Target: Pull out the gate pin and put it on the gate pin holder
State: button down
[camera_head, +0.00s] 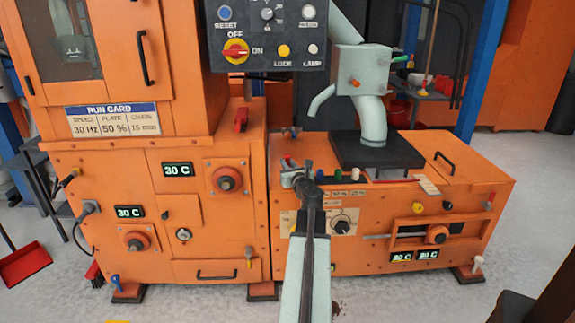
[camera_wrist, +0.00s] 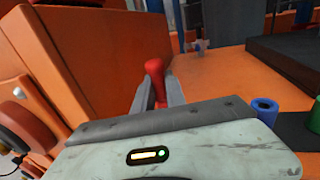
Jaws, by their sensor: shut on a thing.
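My gripper (camera_wrist: 157,92) is shut on a red-knobbed piece (camera_wrist: 155,70), which looks like the gate pin. The knob rises between the two grey fingers in the wrist view. Its lower end is hidden behind the gripper body, so I cannot tell whether it sits in a hole. In the head view my gripper (camera_head: 292,172) is over the left part of the low orange housing top, and a little red shows at its tip. I cannot make out for certain which part is the gate pin holder.
Blue (camera_wrist: 265,106) and green (camera_wrist: 316,112) cylinders stand on a dark strip right of my gripper. A tall orange cabinet wall (camera_wrist: 85,60) is close on the left. A black plate with a pipe (camera_head: 373,125) stands behind. A control panel (camera_head: 268,35) hangs above.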

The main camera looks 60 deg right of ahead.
jog(key=shift+f+b, duration=0.4)
jog(key=shift+f, duration=0.1)
jog(key=c, duration=1.3)
grip_release()
jog(key=shift+s, duration=0.1)
jog(key=v, duration=0.7)
jog(key=shift+s+a, duration=0.25)
